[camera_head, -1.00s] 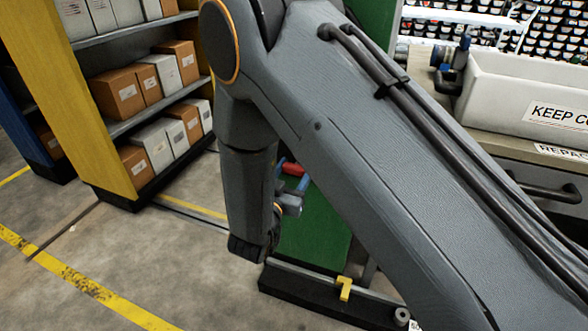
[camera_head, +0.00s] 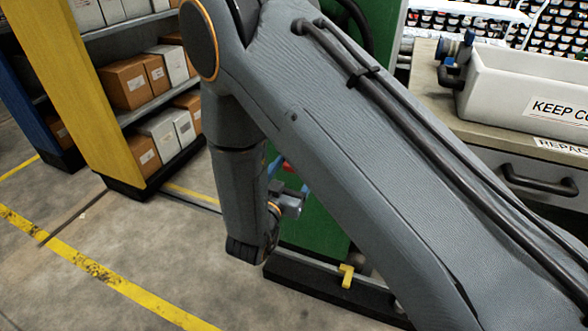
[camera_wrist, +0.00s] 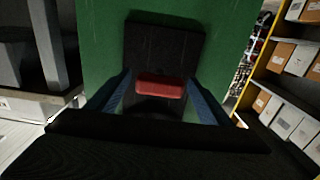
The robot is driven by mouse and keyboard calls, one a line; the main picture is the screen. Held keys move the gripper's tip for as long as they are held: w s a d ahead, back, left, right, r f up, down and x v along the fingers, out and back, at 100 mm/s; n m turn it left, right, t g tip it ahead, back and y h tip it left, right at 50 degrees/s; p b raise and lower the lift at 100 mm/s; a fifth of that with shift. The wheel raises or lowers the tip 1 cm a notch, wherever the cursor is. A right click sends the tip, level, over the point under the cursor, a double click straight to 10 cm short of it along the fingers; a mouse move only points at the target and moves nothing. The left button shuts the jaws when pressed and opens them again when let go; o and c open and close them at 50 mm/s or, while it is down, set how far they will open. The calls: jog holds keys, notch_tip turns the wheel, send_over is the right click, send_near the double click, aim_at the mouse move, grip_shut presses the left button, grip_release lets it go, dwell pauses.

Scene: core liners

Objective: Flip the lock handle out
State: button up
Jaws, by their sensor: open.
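The lock handle appears to be the red bar (camera_wrist: 161,86) on a black plate (camera_wrist: 165,42) fixed to a green panel (camera_wrist: 103,36) in the wrist view. My gripper (camera_wrist: 160,90) is open, with one blue finger on each side of the red bar. I cannot tell whether the fingers touch it. In the head view my gripper (camera_head: 288,180) points at the green panel (camera_head: 310,225), and a small part of the red handle (camera_head: 287,166) shows beside it. My arm hides most of the panel in the head view.
A yellow shelf (camera_head: 85,85) with several boxes stands at the left. A workbench (camera_head: 440,105) with a white bin (camera_head: 525,95) is at the right. A black base rail with a yellow tab (camera_head: 347,275) lies low by the panel. The floor at the left is clear.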

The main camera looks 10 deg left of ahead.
jog(key=s+a, duration=0.1)
jog(key=s, duration=0.6)
jog(key=shift+s, duration=0.35)
jog(key=shift+a, duration=0.1)
